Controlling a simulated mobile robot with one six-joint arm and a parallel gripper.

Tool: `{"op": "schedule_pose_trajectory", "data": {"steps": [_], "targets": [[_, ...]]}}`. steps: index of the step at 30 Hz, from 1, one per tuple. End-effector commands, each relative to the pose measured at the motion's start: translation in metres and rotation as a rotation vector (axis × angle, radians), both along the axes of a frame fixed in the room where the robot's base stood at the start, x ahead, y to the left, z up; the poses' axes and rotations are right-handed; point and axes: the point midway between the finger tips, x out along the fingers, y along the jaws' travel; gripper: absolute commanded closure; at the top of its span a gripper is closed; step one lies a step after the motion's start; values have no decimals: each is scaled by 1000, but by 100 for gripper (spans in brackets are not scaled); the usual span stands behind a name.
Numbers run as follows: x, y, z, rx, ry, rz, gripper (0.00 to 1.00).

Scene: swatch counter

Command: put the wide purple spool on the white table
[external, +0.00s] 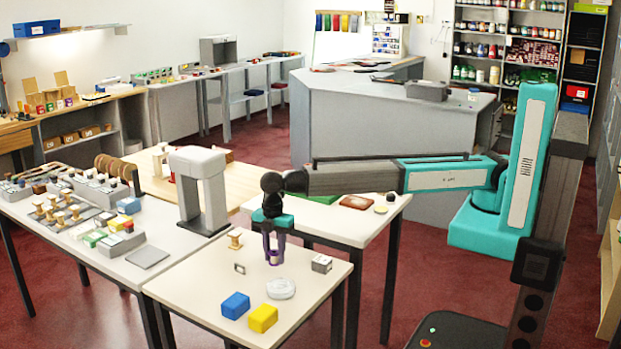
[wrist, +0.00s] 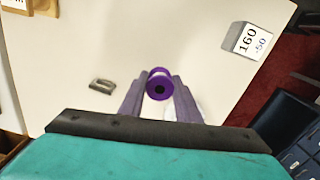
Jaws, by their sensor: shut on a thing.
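The purple spool (wrist: 159,84) is between my gripper's fingers in the wrist view, its round end and dark centre hole facing the camera. The table top also fills most of the wrist view (wrist: 90,45). I cannot tell whether the spool touches the table top or hangs just above it.
On this table are a blue box (external: 236,305), a yellow box (external: 263,318), a round pale dish (external: 281,288), a block marked 160 (wrist: 246,40), a small metal piece (wrist: 103,86) and a wooden spool (external: 235,239). The left front of the table is clear.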

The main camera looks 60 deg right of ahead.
Motion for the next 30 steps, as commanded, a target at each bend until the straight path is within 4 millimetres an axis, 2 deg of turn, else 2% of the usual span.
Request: {"op": "schedule_pose_trajectory", "data": {"steps": [7,18,30], "targets": [[0,0,-5,0,0,0,95],[0,0,-36,0,1,0,95],[0,0,-40,0,0,0,95]]}}
